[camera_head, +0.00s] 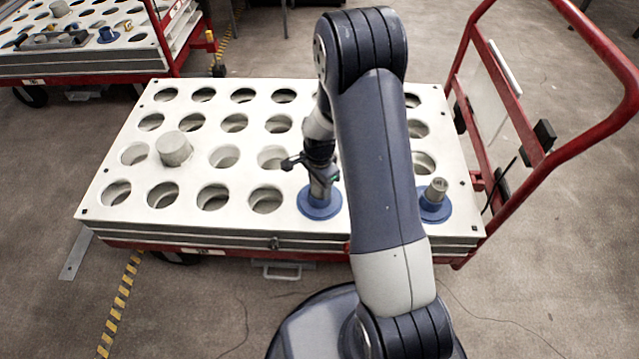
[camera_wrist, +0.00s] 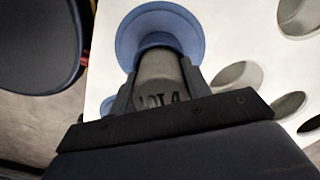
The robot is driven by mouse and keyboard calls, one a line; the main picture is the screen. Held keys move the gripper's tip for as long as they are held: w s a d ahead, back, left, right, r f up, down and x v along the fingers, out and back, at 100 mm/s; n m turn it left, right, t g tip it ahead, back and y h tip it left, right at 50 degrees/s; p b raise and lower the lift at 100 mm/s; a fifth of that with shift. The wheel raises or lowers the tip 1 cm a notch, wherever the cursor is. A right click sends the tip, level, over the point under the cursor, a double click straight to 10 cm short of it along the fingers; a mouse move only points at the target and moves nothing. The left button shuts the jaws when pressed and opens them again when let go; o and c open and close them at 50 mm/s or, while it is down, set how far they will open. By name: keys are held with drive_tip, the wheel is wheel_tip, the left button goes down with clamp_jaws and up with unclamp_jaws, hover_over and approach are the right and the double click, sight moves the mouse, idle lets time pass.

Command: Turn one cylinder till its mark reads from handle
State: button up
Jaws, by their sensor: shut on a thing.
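My gripper (camera_head: 318,165) is shut on a grey cylinder (camera_head: 321,192) that stands upright in a blue collar (camera_head: 320,204) at the front row of the white tray. In the wrist view, the cylinder (camera_wrist: 162,80) sits between my fingers, with the blue flange (camera_wrist: 130,42) beyond it. Dark raised characters show on its side, partly cut off by my gripper's black edge; I cannot read them fully. A second grey cylinder (camera_head: 437,189) stands in another blue collar (camera_head: 434,208) to the right, beyond my arm. The red handle (camera_head: 590,140) is at the right end of the cart.
The white tray (camera_head: 140,220) has rows of mostly empty round holes. A wider grey cylinder (camera_head: 174,148) stands in one at left. A similar loaded cart (camera_head: 85,64) is at the back left. My arm hides part of the tray.

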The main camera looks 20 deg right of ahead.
drive_tip(key=shift+m, duration=0.5)
drive_tip(key=shift+m, duration=1.5)
drive_tip(key=shift+m, duration=1.5)
drive_tip(key=o, duration=1.4)
wheel_tip(320, 180, up, 11)
drive_tip(key=shift+f+p, duration=0.1)
drive_tip(key=shift+p, duration=1.15)
